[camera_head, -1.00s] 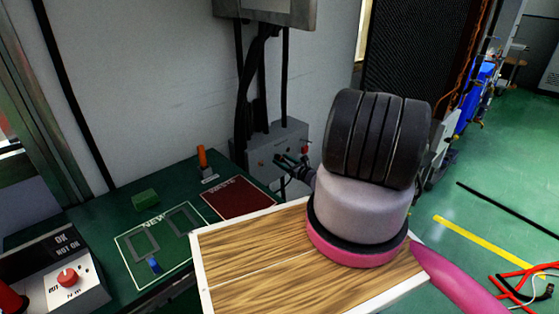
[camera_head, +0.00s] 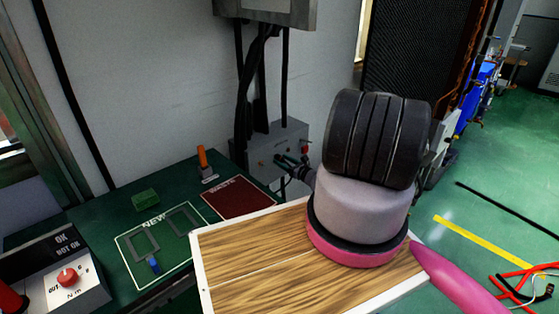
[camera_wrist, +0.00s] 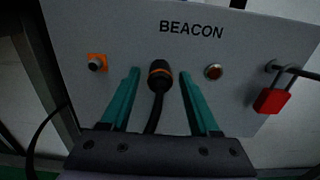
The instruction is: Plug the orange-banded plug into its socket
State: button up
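The black plug with an orange band (camera_wrist: 160,76) is in the middle of the wrist view, against the grey BEACON panel (camera_wrist: 130,35). Its dark cable runs down towards my gripper. I cannot tell whether the plug is seated in anything. My gripper (camera_wrist: 159,74) has its teal fingers open on either side of the plug, with a gap on both sides. A round grey fitting on an orange square, seemingly a socket (camera_wrist: 97,62), is left of the plug. In the head view my gripper (camera_head: 292,166) is by the grey box (camera_head: 262,146); the plug cannot be made out there.
A red button (camera_wrist: 213,72) and a red padlock (camera_wrist: 272,100) are on the panel's right. A green bench (camera_head: 120,205) carries a red WASTE mat (camera_head: 240,200), a NEW mat (camera_head: 128,240) and a control box (camera_head: 75,285). Black cables (camera_head: 262,90) hang above the box.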

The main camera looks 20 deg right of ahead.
grip_shut()
dwell(1.2)
jog(key=shift+s+d, duration=0.1)
jog(key=shift+s, duration=0.05)
jog(key=shift+v, duration=2.85)
jog(key=shift+s+a, duration=0.15)
jog(key=shift+a, duration=1.1)
jog(key=shift+s+a, duration=0.15)
jog(key=shift+a, duration=1.15)
